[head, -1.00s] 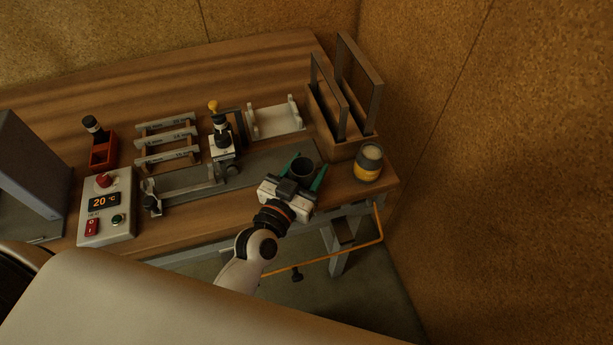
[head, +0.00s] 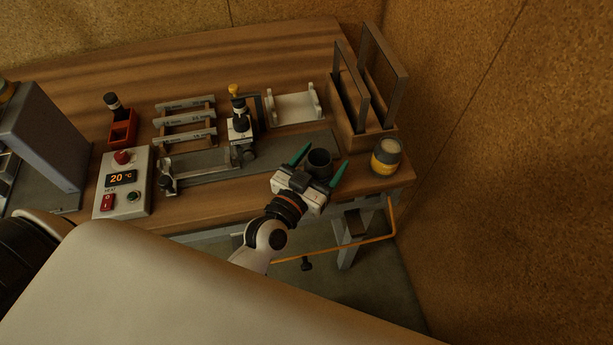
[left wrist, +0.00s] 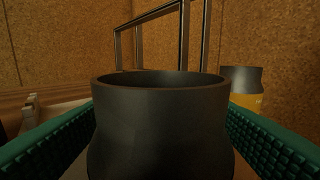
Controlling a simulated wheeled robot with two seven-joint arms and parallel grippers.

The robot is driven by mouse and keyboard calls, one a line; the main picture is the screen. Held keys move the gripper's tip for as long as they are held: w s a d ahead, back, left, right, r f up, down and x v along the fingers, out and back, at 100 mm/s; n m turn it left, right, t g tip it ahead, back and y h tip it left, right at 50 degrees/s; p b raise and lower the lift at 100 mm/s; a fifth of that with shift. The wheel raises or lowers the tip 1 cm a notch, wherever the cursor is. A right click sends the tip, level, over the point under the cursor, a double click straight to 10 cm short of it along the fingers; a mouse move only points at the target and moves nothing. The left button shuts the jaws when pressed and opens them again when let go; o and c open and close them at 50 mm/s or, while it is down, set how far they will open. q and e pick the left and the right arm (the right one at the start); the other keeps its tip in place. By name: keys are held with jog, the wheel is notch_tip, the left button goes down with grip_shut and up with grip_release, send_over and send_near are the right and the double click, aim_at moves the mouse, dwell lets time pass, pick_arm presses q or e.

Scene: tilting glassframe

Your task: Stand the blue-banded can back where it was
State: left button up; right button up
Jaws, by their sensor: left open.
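A dark can (head: 319,162) stands upright near the front right of the wooden bench. It fills the middle of the left wrist view (left wrist: 160,120), where its dark rim and waisted side show. No blue band shows on it in either view; its lower part is out of sight. My left gripper (head: 319,164) is open, with one green finger on each side of the can. Gaps show between the can and the fingers in the head view. My right gripper is not in view.
A yellow-banded can (head: 385,158) stands to the right, near the bench corner. A wooden rack with upright frames (head: 360,139) is just behind. A metal rail fixture (head: 212,170) lies to the left, and a control box (head: 122,183) is farther left.

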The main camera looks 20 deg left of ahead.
pick_arm(q)
jog(key=s+a+b, duration=0.1)
jog(key=s+a, duration=0.1)
jog(key=s, duration=0.9)
jog(key=shift+b, duration=0.35)
